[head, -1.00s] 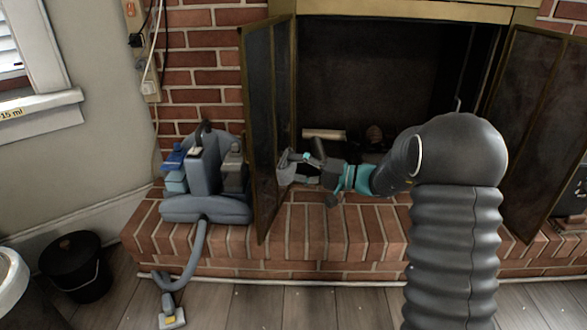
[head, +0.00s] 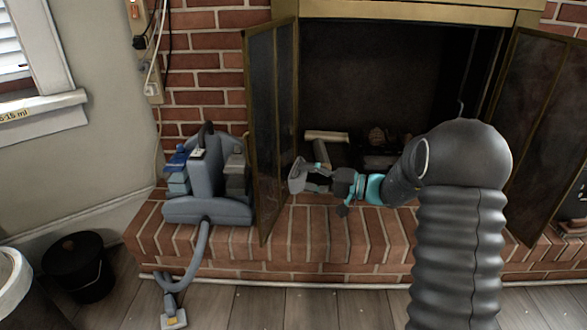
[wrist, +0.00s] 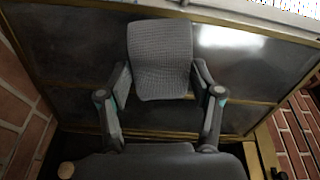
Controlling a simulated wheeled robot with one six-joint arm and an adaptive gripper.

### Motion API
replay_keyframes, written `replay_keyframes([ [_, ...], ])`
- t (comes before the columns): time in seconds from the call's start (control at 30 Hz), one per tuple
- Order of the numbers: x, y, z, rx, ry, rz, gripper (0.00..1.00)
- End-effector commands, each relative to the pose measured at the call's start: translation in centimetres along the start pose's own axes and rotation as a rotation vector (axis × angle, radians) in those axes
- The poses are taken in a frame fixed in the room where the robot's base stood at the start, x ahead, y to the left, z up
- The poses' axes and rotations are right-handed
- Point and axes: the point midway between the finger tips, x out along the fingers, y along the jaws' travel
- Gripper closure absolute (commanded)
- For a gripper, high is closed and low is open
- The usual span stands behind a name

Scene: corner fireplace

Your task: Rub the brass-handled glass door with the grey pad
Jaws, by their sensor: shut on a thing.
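My gripper (head: 312,180) is shut on the grey pad (head: 297,175) and holds it upright beside the left glass door (head: 272,90). In the wrist view the textured pad (wrist: 160,60) stands between the two fingers (wrist: 161,88), in front of the brass-framed dark glass (wrist: 75,55). A bright reflection shows on the glass right of the pad. I cannot tell whether the pad touches the glass. The right glass door (head: 540,110) also stands open. I cannot make out a brass handle on either door.
A grey-blue cleaning machine (head: 207,210) with a hose stands on the brick hearth (head: 330,235) left of the door. A log (head: 326,136) lies in the open firebox (head: 385,75). A black bucket (head: 78,268) is on the floor at left.

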Motion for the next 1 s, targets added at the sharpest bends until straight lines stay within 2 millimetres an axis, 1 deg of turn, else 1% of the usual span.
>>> replay_keyframes([
  [0.03, 0.1, 1.2, -0.1, 0.005, -0.001, 0.0, 0.63],
  [0.2, 0.5, 4.9, -0.7, 0.004, -0.001, 0.0, 0.63],
  [0.3, 0.7, 6.7, -1.0, 0.004, -0.001, 0.0, 0.63],
  [0.4, 0.8, 7.8, -1.2, 0.002, 0.0, 0.0, 0.63],
  [0.47, 0.9, 8.2, -1.4, 0.001, 0.001, 0.0, 0.63],
  [0.53, 1.2, 8.0, -1.8, -0.002, 0.002, 0.0, 0.63],
  [0.67, 1.9, 7.8, -1.8, 0.0, 0.0, 0.0, 0.63],
  [1.0, 5.2, 7.8, -1.8, 0.001, 0.001, 0.0, 0.63],
])
